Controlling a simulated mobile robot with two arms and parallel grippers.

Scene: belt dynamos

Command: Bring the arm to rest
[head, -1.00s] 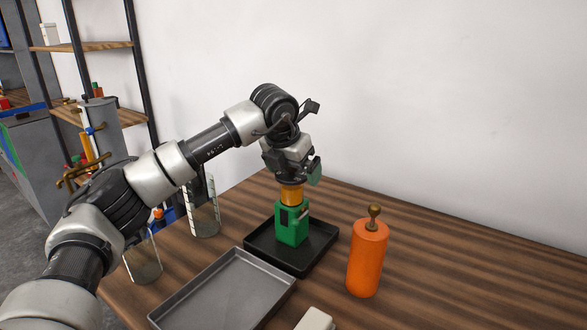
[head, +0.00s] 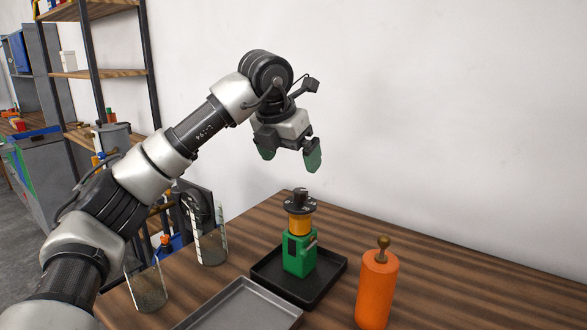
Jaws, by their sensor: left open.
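My left gripper (head: 290,156) is open and empty, its two green-padded fingers pointing down. It is in the air above the table, apart from everything. Below it a green dynamo with an orange-yellow upper part and a dark round top (head: 299,254) stands upright in a black tray (head: 318,298). My right gripper is not in the head view.
An orange cylinder with a brass knob (head: 377,288) stands right of the black tray. A grey metal tray (head: 243,308) lies at the front. Two clear glass containers (head: 209,240) (head: 148,287) stand at the left. The wooden table (head: 470,290) is clear at the right.

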